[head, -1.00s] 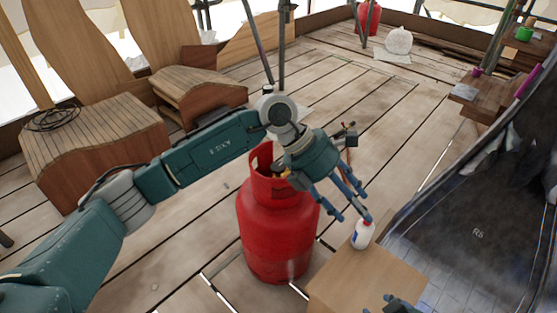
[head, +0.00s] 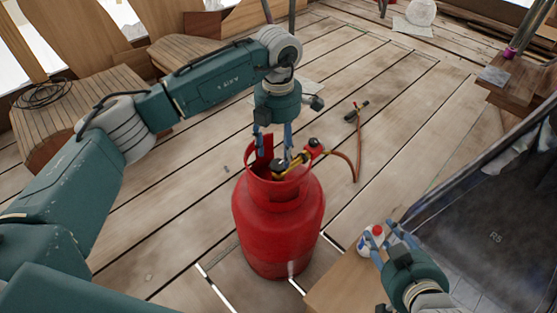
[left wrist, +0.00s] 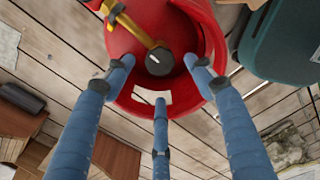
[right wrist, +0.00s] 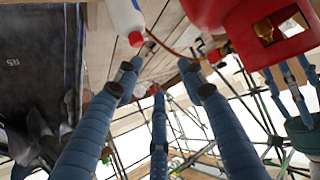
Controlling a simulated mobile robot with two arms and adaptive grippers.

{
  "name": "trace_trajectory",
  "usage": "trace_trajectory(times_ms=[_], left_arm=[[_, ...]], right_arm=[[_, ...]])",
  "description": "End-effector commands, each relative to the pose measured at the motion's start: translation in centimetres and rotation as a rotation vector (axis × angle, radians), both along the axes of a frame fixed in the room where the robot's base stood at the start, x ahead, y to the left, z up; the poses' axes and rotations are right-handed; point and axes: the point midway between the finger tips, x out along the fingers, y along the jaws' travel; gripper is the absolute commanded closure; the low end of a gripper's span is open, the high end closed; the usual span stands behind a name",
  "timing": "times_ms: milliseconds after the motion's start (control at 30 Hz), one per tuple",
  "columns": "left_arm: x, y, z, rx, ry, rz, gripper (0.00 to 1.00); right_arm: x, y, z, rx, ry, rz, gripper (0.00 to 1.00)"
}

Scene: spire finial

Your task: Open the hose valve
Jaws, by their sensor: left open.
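A red gas cylinder (head: 277,215) stands upright on the plank floor. Inside its collar is a valve with a round dark knob (head: 280,167) and yellow brass-like fitting. A red regulator (head: 315,148) joins it to an orange-brown hose (head: 357,165). My left gripper (head: 273,152) points down over the collar, open. In the left wrist view the knob (left wrist: 159,61) lies between its spread fingers, apparently without contact. My right gripper (head: 384,241) is open beside a white bottle with a red cap (head: 370,239). The bottle (right wrist: 127,18) also shows in the right wrist view, outside the fingers.
The bottle stands on a light wooden box (head: 345,285) right of the cylinder. A dark torch-like handle (head: 357,110) lies on the floor at the hose's far end. A dark panel (head: 490,220) is at the right. Curved wooden pieces stand at the back left.

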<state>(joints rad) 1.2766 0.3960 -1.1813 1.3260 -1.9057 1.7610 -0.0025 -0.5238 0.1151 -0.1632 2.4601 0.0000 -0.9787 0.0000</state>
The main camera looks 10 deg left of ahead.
Motion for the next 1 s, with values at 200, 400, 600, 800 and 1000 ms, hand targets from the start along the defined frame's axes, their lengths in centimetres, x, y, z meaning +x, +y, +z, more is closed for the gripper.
trace_trajectory(times_ms=[200,400,600,800,1000], left_arm=[[0.0,-0.1,-3.2,-0.001,0.0,0.0,0.45],[0.0,-0.1,-4.5,-0.001,0.0,0.0,0.45],[0.0,-0.1,-4.7,-0.001,-0.001,0.0,0.45],[0.0,-0.1,-4.7,-0.001,-0.001,0.0,0.57],[0.0,-0.1,-4.7,-0.001,-0.001,0.0,0.9]], right_arm=[[2.4,1.1,2.9,0.037,-0.157,0.011,0.6],[3.3,1.5,4.5,0.055,-0.231,0.017,0.6],[3.5,1.6,4.9,0.058,-0.247,0.018,0.6],[3.5,1.6,4.9,0.058,-0.246,0.018,0.6],[3.5,1.6,4.9,0.058,-0.246,0.018,0.6]])
